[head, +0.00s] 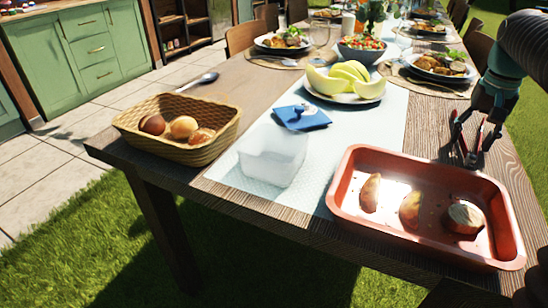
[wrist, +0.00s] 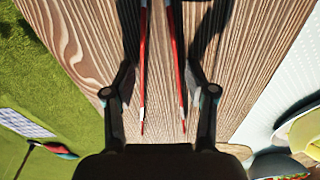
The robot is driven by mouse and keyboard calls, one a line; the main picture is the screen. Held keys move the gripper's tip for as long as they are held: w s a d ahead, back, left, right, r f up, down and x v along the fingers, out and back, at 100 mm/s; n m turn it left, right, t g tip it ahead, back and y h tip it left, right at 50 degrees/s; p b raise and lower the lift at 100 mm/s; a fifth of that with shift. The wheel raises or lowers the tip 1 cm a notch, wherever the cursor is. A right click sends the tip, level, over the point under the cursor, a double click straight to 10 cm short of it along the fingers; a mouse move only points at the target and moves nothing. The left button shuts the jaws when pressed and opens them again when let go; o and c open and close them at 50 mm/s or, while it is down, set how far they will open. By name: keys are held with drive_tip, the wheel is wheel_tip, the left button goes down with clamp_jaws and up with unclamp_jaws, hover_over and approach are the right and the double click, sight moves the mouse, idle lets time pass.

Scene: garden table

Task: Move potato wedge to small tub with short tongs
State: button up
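Two brownish-yellow wedge pieces lie in the red tray (head: 345,205): a left one (head: 370,193) and a middle one (head: 410,209). Both look like potato wedges; I cannot tell them apart by kind. The small tub (head: 273,156), translucent and whitish, stands on the pale runner left of the tray and looks empty. The short red tongs (wrist: 142,75) are at the table behind the tray's right side. My gripper (head: 468,150) is over them; in the wrist view (wrist: 160,80) its fingers are spread on both sides of the tong arms, with gaps visible.
A round pale-topped piece (head: 466,215) lies at the tray's right. A wicker basket (head: 180,128) with several brown items, a blue cloth (head: 303,117), and a plate (head: 345,97) of bananas stand nearby. Set plates and glasses fill the far table. The table edge is close to the tray.

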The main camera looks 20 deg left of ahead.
drive_tip(key=shift+c, duration=1.3)
wheel_tip(320, 180, up, 3)
drive_tip(key=p, duration=0.3)
drive_tip(key=shift+r, duration=0.1)
wheel_tip(320, 180, up, 9)
